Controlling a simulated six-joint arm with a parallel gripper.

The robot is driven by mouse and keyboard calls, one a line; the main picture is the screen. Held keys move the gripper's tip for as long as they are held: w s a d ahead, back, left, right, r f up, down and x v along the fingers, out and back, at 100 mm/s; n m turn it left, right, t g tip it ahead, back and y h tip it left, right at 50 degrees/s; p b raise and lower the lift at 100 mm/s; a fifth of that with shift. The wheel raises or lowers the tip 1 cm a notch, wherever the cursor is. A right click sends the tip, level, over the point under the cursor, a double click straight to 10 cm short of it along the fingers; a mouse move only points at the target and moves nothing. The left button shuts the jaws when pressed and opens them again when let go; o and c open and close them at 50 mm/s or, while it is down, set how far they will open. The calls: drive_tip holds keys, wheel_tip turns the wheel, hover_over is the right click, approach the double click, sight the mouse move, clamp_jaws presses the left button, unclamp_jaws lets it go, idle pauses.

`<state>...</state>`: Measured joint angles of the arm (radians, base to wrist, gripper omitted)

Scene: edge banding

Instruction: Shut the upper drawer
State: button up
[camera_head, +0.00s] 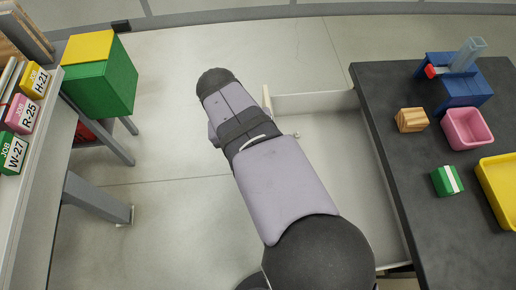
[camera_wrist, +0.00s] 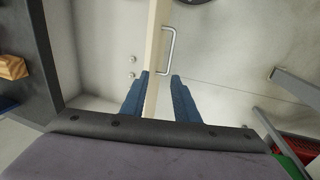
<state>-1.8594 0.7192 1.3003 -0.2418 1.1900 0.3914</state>
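The upper drawer (camera_head: 345,165) is pulled out to the left from under the dark worktop, and its pale inside looks empty. Its cream front panel (camera_head: 266,99) shows only at the far end, as my arm covers the rest. In the wrist view the front panel (camera_wrist: 155,40) runs upright in the picture, with a metal handle (camera_wrist: 171,50) on its right face. My gripper (camera_wrist: 160,75) is open, its two blue fingers apart. The panel's edge passes between them, close to the left finger, with a gap to the right finger. I cannot tell whether they touch. The head view hides the gripper.
The dark worktop (camera_head: 435,205) at right holds a wooden block (camera_head: 411,120), a pink bin (camera_head: 467,128), a green block (camera_head: 447,180), a yellow tray (camera_head: 497,187) and a blue device (camera_head: 458,85). A shelf with labelled boxes (camera_head: 24,113) stands left. Floor between is clear.

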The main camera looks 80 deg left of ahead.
drive_tip(key=shift+s+d+f+b+x, duration=0.1)
drive_tip(key=shift+s+b+x, duration=0.65)
drive_tip(key=shift+x, duration=2.55)
drive_tip(key=shift+s+d+f+b+x, duration=0.15)
drive_tip(key=shift+b+x, duration=1.05)
drive_tip(key=shift+x, duration=2.1)
drive_tip(key=shift+s+a+f+b+x, duration=0.1)
drive_tip(key=shift+s+b+x, duration=0.65)
drive_tip(key=shift+x, duration=2.55)
drive_tip(key=shift+w, duration=0.15)
drive_tip(key=shift+c, duration=0.7)
clamp_jaws()
